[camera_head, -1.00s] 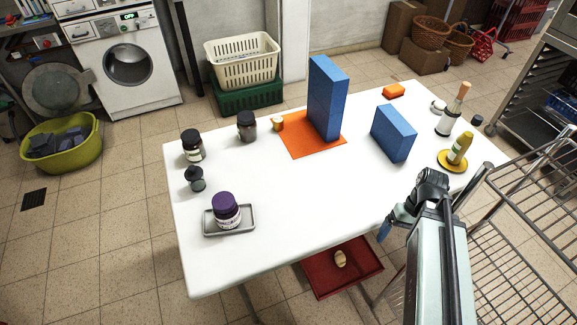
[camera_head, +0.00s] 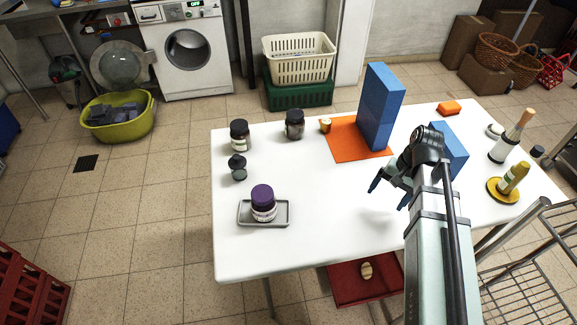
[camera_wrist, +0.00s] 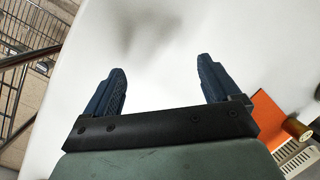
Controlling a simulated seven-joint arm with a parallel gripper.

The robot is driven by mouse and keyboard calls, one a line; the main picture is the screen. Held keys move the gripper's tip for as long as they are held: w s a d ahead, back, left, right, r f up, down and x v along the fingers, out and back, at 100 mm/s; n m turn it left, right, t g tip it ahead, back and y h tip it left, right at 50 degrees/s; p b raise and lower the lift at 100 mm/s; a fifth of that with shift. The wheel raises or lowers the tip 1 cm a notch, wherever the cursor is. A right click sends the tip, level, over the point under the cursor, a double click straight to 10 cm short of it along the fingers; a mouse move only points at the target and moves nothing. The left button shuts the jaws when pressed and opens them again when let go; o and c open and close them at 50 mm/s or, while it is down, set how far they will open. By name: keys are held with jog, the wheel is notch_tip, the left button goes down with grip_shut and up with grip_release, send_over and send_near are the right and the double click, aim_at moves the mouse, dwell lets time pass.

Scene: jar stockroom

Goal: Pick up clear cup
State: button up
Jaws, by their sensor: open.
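No plainly clear cup stands out. A small dark, partly see-through vessel with a black top (camera_head: 238,168) stands at the table's left. A partly see-through vessel with a wooden handle (camera_head: 505,145) stands at the right; I cannot tell whether either is the cup. My gripper (camera_head: 388,195) is open and empty above the white table (camera_head: 330,225), between these two and apart from both. In the wrist view the open fingers (camera_wrist: 162,68) have only bare white tabletop between them.
A tall blue block (camera_head: 380,105) stands on an orange mat (camera_head: 345,145); a lower blue block (camera_head: 452,150) is partly hidden behind my arm. Dark jars (camera_head: 295,125) stand at the back left. A purple-lidded jar (camera_head: 263,200) sits on a grey tray (camera_head: 284,218). The front middle is clear.

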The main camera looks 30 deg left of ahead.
jog(key=a+r+h, duration=0.1)
jog(key=a+r, duration=0.2)
jog(key=a, duration=1.1)
notch_tip(320, 180, up, 7)
jog(key=m+t, duration=0.2)
send_over(235, 156)
jog(key=shift+w+h, duration=0.1)
jog(key=shift+h, duration=0.3)
jog(key=shift+f, duration=0.25)
notch_tip(235, 156, down, 8)
jog(key=shift+d+f, duration=0.2)
jog(key=shift+f, duration=2.4)
jog(key=shift+c, duration=0.2)
